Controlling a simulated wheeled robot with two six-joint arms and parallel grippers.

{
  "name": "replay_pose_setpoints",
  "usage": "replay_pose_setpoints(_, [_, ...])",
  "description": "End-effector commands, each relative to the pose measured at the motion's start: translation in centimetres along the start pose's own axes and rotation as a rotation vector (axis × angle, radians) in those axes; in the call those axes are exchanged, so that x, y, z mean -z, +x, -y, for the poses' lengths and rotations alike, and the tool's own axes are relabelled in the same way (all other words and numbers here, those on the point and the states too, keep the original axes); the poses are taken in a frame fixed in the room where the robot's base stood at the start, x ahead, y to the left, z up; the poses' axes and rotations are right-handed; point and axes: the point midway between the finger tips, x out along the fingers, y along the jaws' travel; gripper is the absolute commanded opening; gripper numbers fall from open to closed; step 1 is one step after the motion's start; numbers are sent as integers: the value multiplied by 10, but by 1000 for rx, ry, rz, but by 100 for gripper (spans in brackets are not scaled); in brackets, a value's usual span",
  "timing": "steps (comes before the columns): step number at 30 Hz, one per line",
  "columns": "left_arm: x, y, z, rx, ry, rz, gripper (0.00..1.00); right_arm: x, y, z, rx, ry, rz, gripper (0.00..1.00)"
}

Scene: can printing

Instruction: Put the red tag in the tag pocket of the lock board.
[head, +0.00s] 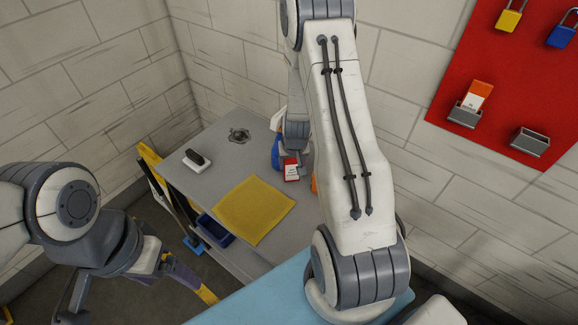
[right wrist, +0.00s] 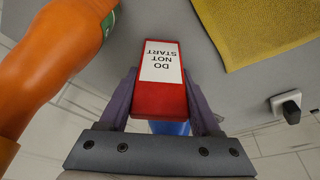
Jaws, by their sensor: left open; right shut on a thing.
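The red tag (head: 291,170) has a white label reading "DO NOT START"; it also shows in the right wrist view (right wrist: 160,98). My right gripper (right wrist: 160,100) is shut on it, one finger on each side, over the grey bench; I cannot tell whether the tag touches the bench. The arm hides most of this gripper in the head view. The red lock board (head: 497,65) hangs on the right wall, well away from the tag. It has an empty-looking grey pocket (head: 530,142) and another pocket (head: 464,115) holding an orange-and-white tag (head: 477,95). My left gripper (head: 182,275) is open at lower left.
An orange bottle (right wrist: 50,60) stands close beside the right gripper. A yellow padlock (head: 509,20) and a blue padlock (head: 562,36) hang on the board.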

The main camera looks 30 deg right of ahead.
Motion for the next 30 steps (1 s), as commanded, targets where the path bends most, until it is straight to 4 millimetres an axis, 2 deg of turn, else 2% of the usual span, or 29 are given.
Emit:
replay_pose_setpoints(7, [0,3,0,0,0,0,84,-1,3,2,1,-3,0,11])
replay_pose_setpoints(8, [0,3,0,0,0,0,84,-1,3,2,1,-3,0,68])
replay_pose_setpoints(9, [0,2,0,0,0,0,84,0,2,2,1,-3,-1,83])
replay_pose_setpoints(10, [0,2,0,0,0,0,84,0,2,2,1,-3,0,94])
replay_pose_setpoints(19, [0,2,0,0,0,0,84,0,2,2,1,-3,0,94])
replay_pose_setpoints(23, [0,-3,0,0,0,0,84,2,-6,2,1,-3,-1,94])
replay_pose_setpoints(26, [0,-8,-1,0,0,0,84,2,-23,2,1,-2,-3,94])
replay_pose_setpoints(30, [1,-25,-2,0,-1,0,84,3,-57,2,1,-2,-3,94])
